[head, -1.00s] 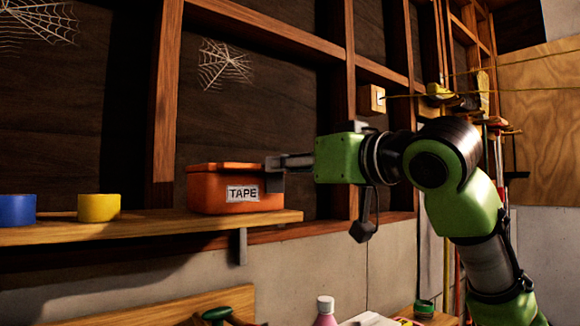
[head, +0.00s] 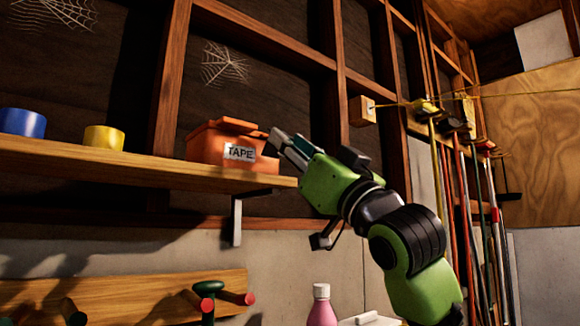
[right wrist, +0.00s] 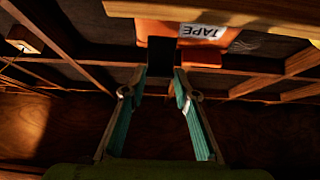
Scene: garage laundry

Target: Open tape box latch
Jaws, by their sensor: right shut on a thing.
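The orange tape box (head: 205,148), with a white "TAPE" label, stands near the right end of the wooden shelf (head: 130,170). In the right wrist view the box (right wrist: 155,30) appears upside down beyond my right gripper (right wrist: 160,72). My left gripper is not in view.
A yellow tape roll (head: 104,138) and a blue one (head: 22,123) sit on the shelf left of the box. A bracket (head: 237,222) hangs under the shelf.

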